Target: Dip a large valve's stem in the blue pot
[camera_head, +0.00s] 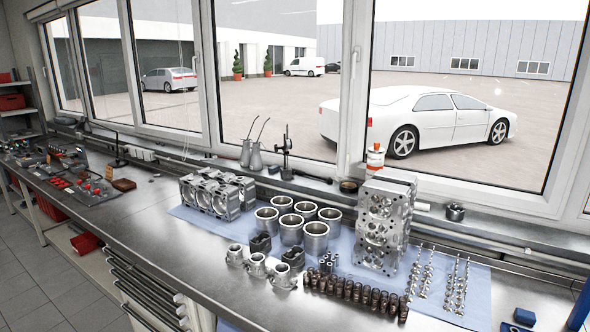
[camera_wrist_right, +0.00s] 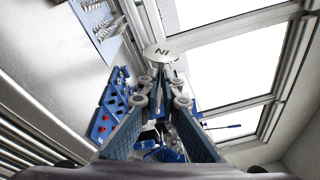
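In the right wrist view a pale round valve head marked "IN" (camera_wrist_right: 158,52) sits just beyond the fingertips of my right gripper (camera_wrist_right: 158,82). The fingers converge behind it and appear shut on this valve; the stem is mostly hidden between them. More valves (camera_head: 457,287) stand in rows on the blue mat in the head view. I cannot identify the blue pot for certain. A small blue object (camera_head: 524,316) is cut close to the lower right of the head view. Neither gripper shows in the head view, and my left gripper is in no view.
The blue mat (camera_head: 475,310) holds the cylinder head (camera_head: 384,222), cylinder liners (camera_head: 316,238), springs (camera_head: 357,292), pistons (camera_head: 257,265) and the engine block (camera_head: 211,198). A blue tray with red pieces (camera_wrist_right: 109,108) lies beside my right gripper. The bench front (camera_head: 150,240) is clear.

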